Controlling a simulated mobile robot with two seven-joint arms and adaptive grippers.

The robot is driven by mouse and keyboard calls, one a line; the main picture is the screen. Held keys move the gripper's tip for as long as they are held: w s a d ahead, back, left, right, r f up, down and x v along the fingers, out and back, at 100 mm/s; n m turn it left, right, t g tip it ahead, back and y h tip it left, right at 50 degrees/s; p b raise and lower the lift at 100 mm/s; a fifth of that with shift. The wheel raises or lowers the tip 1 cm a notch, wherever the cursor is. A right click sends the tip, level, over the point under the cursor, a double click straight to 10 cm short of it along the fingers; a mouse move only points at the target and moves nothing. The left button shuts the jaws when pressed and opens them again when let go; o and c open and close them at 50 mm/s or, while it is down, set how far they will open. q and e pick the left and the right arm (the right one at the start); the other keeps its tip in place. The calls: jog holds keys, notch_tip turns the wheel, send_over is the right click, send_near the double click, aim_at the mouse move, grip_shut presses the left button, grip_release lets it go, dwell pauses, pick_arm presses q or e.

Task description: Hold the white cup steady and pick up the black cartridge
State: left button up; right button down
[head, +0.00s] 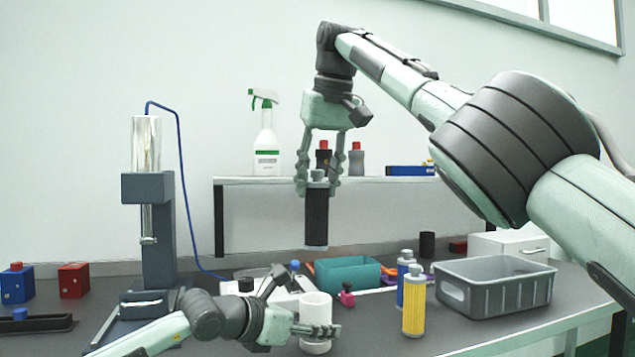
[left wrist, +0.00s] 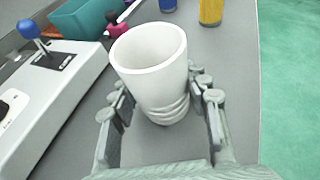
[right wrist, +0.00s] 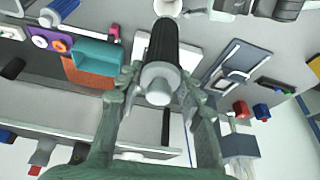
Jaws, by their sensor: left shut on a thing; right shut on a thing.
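The white cup (head: 316,311) stands upright near the front edge of the bench. My left gripper (head: 318,331) is shut on it, with a finger on each side of the cup (left wrist: 155,65) in the left wrist view. The black cartridge (head: 316,218) hangs upright in the air above and behind the cup, its grey cap at the top. My right gripper (head: 318,186) is shut on its upper end. In the right wrist view the cartridge (right wrist: 163,50) sits between the fingers, cap toward the camera.
A grey crate (head: 497,287) stands to the right, with a yellow cartridge (head: 414,302) and a blue one beside it. A teal bin (head: 347,273) is behind the cup. A shelf (head: 240,181) with a spray bottle (head: 266,140) runs behind the cartridge. A press (head: 150,220) stands left.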

pick_arm(q)
jog(key=o, duration=1.3)
jog(key=v, duration=1.1)
jog(key=shift+s+a+r, duration=0.1)
jog(key=shift+a, duration=0.15)
jog(key=shift+s+a+r, duration=0.1)
jog(key=shift+s+a, duration=0.05)
jog(key=shift+s, duration=0.05)
